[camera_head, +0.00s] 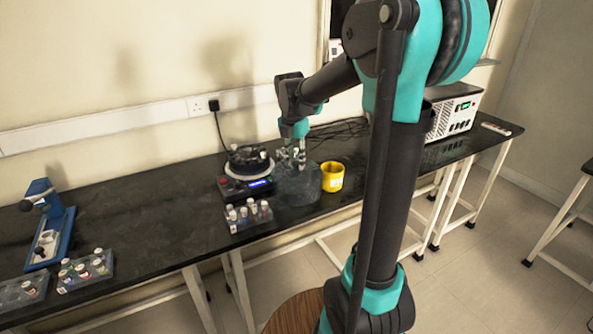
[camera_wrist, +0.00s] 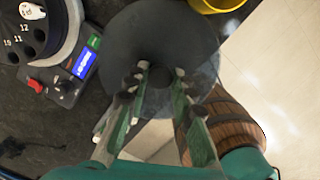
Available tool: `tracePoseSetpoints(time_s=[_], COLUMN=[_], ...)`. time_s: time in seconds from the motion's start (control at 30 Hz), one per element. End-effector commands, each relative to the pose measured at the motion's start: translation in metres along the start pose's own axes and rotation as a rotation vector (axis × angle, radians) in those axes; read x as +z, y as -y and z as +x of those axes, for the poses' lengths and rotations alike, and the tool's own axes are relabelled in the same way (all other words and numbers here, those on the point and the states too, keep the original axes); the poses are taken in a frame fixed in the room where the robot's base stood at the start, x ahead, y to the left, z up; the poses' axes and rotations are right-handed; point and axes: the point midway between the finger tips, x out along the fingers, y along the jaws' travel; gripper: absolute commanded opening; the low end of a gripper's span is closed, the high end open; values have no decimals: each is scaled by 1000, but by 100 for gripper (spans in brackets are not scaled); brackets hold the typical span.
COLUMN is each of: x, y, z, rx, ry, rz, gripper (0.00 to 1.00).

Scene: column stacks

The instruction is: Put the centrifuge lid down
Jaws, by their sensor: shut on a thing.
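The centrifuge lid is a dark grey, see-through round disc (camera_head: 298,188) in the head view, to the right of the centrifuge. It also shows as a large disc in the wrist view (camera_wrist: 165,28). My gripper (camera_head: 292,160) points down over the lid's middle. In the wrist view, its fingers (camera_wrist: 160,78) are closed on the lid's centre; the grip itself is partly hidden. The centrifuge (camera_head: 247,186) stands uncovered, with its numbered rotor (camera_wrist: 35,35) and blue display showing. I cannot tell whether the lid touches the bench.
A yellow cup (camera_head: 333,177) stands close to the lid's right side. A tube rack (camera_head: 249,216) sits in front of the centrifuge. Further left are a blue stand (camera_head: 62,238) and more racks. The bench's front edge runs close beneath the lid. Bare bench (camera_head: 150,215) lies left of the centrifuge.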

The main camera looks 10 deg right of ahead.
Motion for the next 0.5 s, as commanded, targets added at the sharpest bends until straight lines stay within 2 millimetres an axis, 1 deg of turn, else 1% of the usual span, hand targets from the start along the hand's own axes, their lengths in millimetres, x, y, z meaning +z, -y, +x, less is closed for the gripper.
tracePoseSetpoints(time_s=[0.07, 0.2, 0.3, 0.5], x=[-1, -3, -4, -5], y=[0, 0, 0, 0], z=[7, 26, 36, 38], rx=[0, 0, 0, 0], ry=[0, 0, 0, 0], rz=[0, 0, 0, 0], gripper=[0, 0, 0, 0])
